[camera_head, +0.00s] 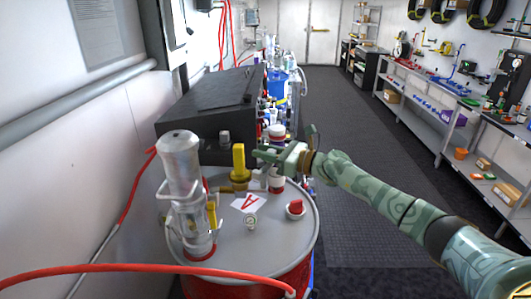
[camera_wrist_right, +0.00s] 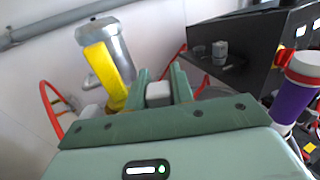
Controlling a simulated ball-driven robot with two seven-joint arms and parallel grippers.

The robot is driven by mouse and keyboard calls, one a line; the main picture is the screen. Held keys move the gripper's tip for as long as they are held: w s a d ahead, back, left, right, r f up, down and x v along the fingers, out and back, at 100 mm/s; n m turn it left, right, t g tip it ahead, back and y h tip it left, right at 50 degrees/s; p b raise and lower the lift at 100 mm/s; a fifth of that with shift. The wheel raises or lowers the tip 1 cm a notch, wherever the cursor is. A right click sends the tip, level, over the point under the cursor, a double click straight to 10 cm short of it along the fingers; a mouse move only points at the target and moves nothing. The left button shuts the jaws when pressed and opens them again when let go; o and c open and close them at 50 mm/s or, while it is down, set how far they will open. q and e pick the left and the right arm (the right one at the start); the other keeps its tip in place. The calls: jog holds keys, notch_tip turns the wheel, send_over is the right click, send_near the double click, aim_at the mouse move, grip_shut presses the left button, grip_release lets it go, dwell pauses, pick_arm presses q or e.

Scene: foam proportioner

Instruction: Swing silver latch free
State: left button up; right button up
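My right gripper (camera_head: 262,154) reaches over the drum from the right, just right of the upright yellow handle (camera_head: 238,162). In the right wrist view its two green fingers (camera_wrist_right: 159,86) are apart, with a small silver-grey block (camera_wrist_right: 158,94) between them. This block may be the silver latch; little or no gap shows at its sides, and I cannot tell whether the fingers press on it. In the head view a small grey part (camera_head: 256,180) beside the yellow handle's base is partly covered by my gripper. The yellow handle (camera_wrist_right: 106,75) stands left of the fingers. My left gripper is not in view.
A black case (camera_head: 215,100) stands behind. A red hose (camera_head: 140,268) crosses in front. The right aisle floor is clear.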

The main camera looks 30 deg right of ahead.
jog(key=o, duration=0.3)
jog(key=b+v, duration=0.3)
jog(key=v, duration=1.3)
jog(key=shift+d, duration=0.2)
jog(key=shift+s, duration=0.1)
